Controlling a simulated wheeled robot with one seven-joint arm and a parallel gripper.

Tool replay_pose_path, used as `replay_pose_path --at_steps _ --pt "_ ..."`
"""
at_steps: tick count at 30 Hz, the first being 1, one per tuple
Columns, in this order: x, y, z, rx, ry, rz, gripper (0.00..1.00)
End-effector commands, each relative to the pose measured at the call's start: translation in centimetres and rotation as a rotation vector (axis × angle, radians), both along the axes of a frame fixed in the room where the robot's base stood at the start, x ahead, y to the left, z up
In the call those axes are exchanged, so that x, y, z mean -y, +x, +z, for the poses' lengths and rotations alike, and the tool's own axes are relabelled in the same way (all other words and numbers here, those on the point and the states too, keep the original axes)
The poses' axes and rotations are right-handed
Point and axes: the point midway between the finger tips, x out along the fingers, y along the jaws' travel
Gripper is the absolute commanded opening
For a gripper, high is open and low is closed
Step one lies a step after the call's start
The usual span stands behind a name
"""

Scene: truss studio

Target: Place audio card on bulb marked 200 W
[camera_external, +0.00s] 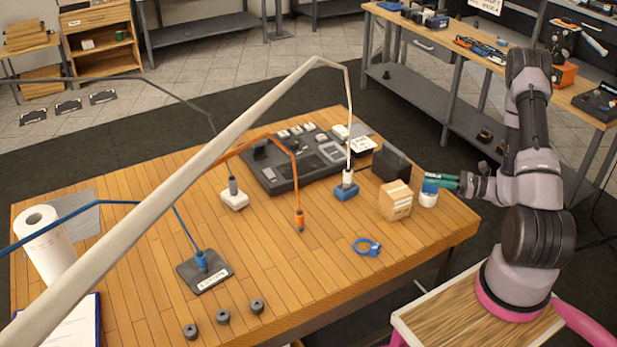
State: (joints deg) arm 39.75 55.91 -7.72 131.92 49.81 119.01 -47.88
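My gripper (437,182), with green fingers, is at the right end of the wooden table, at a small white cylinder with a blue band (428,197). The fingers overlap the cylinder's top; whether they grip it is too small to tell. I cannot pick out an audio card for certain. A small white card with print (362,146) stands by the dark equipment panel, its text unreadable. No bulb with a readable 200 W mark shows. A grey plate (205,272) with an unreadable white label carries a blue plug-like part.
A tan block (396,201) and a black box (391,163) stand left of my gripper. A dark equipment panel (295,163) lies behind. A blue ring (367,247) lies in front. A large pale cable crosses the view. The table's right front is mostly clear.

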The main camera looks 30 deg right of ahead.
Motion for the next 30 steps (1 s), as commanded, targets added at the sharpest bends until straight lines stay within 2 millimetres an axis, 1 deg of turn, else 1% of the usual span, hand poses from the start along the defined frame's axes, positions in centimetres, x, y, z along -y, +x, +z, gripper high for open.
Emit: replay_pose_path --at_steps 1,2,14,17,24,30 --pt "0.0 0.0 0.0 0.000 0.000 0.000 0.38" --pt "0.0 0.0 0.0 0.000 0.000 0.000 0.49" --pt "0.2 -0.1 0.3 0.000 -0.001 -0.002 0.49" --pt "1.2 -1.0 0.3 0.000 -0.001 -0.005 0.49" --pt "4.8 -4.7 0.3 0.001 -0.001 -0.006 0.49" --pt "7.3 -7.3 0.3 0.001 -0.001 -0.003 0.49"
